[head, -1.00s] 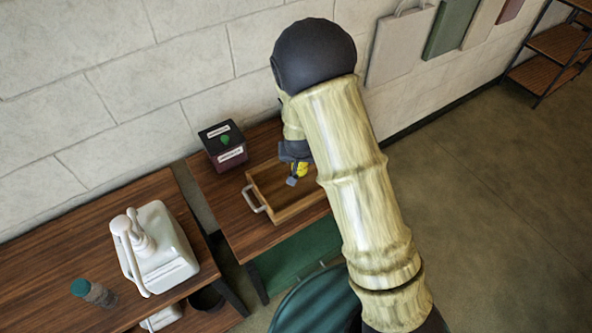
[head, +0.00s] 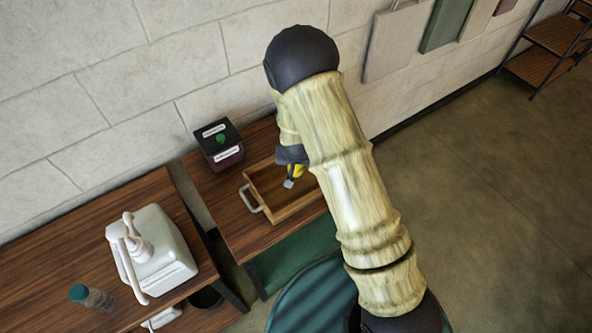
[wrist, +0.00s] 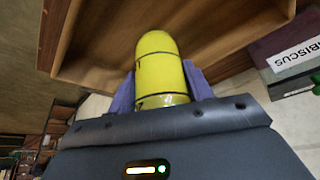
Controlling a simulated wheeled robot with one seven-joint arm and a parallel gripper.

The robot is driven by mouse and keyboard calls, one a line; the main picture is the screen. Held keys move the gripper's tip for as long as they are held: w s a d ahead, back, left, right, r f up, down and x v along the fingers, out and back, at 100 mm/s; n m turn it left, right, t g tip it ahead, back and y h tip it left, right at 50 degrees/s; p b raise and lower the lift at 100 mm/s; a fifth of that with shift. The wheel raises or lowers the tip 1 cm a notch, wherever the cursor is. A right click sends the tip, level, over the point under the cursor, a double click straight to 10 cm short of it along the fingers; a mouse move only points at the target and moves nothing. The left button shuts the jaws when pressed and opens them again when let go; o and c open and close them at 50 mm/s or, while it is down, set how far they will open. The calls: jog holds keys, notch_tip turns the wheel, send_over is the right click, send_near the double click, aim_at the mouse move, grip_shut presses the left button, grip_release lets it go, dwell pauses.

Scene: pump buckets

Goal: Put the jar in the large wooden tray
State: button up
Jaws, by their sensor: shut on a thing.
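The yellow jar (head: 298,171) has a smooth domed end and thin dark lines around it. In the wrist view the jar (wrist: 160,68) sits between the two purple-grey fingers. My gripper (head: 292,180) is shut on it, over the inside of the large wooden tray (head: 297,210). The tray is rectangular, with low walls and a pale handle on its left side. The wrist view shows the tray's wooden wall (wrist: 75,40) beyond the jar. I cannot tell whether the jar touches the tray floor. My arm hides the tray's right part.
A dark box with a green emblem and white labels (head: 219,145) stands behind the tray's left corner. A white pump container (head: 160,255) and a teal-capped bottle (head: 92,296) stand on the left table (head: 60,245). A gap separates the two tables.

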aim_at(296, 171)
jog(key=shift+w+d+f, duration=0.1)
jog(key=shift+f, duration=0.45)
jog(key=shift+w+d, duration=0.1)
jog(key=shift+f+p, duration=0.5)
jog(key=shift+f, duration=1.6)
jog(key=shift+f, duration=0.15)
jog(key=o, duration=1.2)
jog(key=shift+o, duration=1.2)
